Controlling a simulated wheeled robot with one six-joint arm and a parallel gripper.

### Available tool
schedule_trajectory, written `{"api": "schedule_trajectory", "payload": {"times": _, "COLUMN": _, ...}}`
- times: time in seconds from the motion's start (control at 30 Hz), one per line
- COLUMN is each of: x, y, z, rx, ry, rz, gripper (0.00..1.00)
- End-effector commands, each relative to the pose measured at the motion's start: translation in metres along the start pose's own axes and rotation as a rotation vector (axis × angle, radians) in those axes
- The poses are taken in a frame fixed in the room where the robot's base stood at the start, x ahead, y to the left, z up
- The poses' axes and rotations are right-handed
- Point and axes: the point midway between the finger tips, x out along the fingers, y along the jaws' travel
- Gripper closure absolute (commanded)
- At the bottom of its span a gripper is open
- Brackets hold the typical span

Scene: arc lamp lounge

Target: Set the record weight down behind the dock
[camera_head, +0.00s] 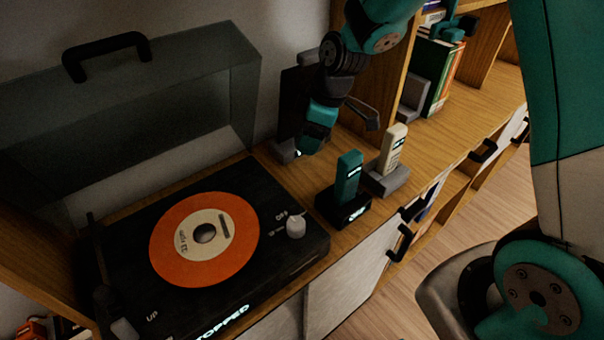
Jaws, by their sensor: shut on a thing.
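My gripper (312,145) is low over the wooden cabinet top, behind the phone docks and near the wall. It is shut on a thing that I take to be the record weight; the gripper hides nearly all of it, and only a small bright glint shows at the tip. I cannot tell whether it touches the wood. A black dock (343,212) holds an upright teal handset (348,178), in front of and right of my gripper. A grey dock (388,181) with a cream handset (394,147) stands just right of it.
A black turntable (278,200) with an orange record (170,247) and a dark round centre piece (205,233) fills the left; its clear lid (130,110) is raised. A dark panel (296,95) stands behind my gripper. Books (440,75) and a grey bookend (412,102) are right.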

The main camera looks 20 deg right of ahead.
Motion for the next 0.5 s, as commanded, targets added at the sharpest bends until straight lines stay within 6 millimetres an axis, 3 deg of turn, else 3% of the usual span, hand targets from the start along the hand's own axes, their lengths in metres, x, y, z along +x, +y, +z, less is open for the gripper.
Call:
{"api": "schedule_trajectory", "payload": {"times": 0.2, "x": 0.042, "y": -0.006, "z": 0.005, "rx": -0.016, "ry": -0.003, "rz": -0.009, "gripper": 0.62}}
{"api": "schedule_trajectory", "payload": {"times": 0.5, "x": 0.078, "y": -0.006, "z": 0.015, "rx": -0.016, "ry": -0.002, "rz": -0.009, "gripper": 0.62}}
